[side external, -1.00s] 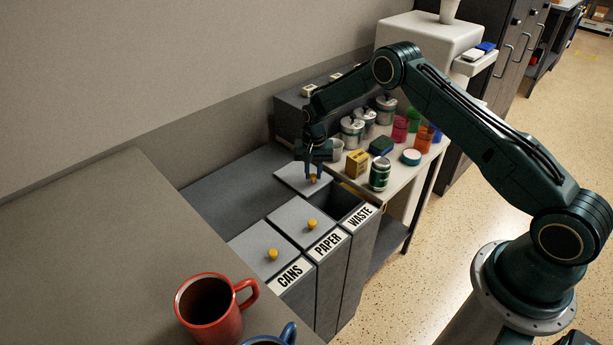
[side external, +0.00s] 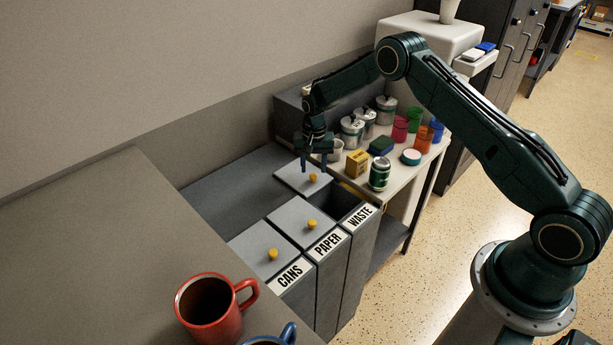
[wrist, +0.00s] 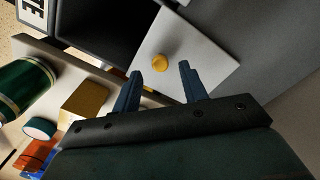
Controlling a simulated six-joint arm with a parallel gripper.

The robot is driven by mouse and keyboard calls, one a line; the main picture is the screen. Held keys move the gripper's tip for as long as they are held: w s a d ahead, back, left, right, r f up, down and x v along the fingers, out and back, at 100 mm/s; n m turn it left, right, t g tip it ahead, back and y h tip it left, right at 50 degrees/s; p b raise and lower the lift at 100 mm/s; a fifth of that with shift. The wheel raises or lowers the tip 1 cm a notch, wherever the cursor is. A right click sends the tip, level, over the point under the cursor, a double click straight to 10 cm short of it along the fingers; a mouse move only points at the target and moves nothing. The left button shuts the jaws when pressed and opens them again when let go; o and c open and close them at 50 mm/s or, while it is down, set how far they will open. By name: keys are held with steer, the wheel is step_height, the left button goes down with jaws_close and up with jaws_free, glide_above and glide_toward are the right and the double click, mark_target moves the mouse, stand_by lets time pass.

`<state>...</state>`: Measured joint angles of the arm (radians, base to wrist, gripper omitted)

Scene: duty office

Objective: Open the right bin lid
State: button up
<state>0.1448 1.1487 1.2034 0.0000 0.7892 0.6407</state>
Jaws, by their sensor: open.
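The right bin (side external: 362,214), labelled WASTE, has its dark opening partly uncovered. Its grey lid (side external: 291,177) with a yellow knob (side external: 313,178) lies toward the wall, behind the opening. In the wrist view the lid (wrist: 205,52) and knob (wrist: 159,63) show beside the dark opening (wrist: 98,35). My gripper (side external: 314,168) is open and empty above the lid. In the wrist view its two blue fingers (wrist: 160,75) are apart, with the knob beyond the fingertips and not between them.
The PAPER bin lid (side external: 299,218) and CANS bin lid (side external: 260,250) are in place to the left. A side table holds a green can (side external: 380,174), a yellow box (side external: 357,163) and several jars and cups. A red mug (side external: 208,308) stands in front.

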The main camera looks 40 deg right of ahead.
step_height(320, 180, up, 11)
stand_by(0.4)
steer(key=shift+r, duration=0.15)
steer(key=s+a+r+n+t, duration=0.1)
steer(key=s+a+r+n, duration=0.15)
steer(key=s+r, duration=0.75)
steer(key=s+a+r+n+t, duration=0.25)
steer(key=s+r, duration=0.35)
steer(key=r, duration=0.7)
steer(key=s+a+r+n+t, duration=0.1)
steer(key=s+n, duration=0.1)
steer(key=s, duration=1)
steer(key=s+a+n+t, duration=0.1)
steer(key=s+a+n, duration=0.1)
steer(key=s, duration=1)
steer(key=shift+s+a+r, duration=0.25)
steer(key=shift+r, duration=0.15)
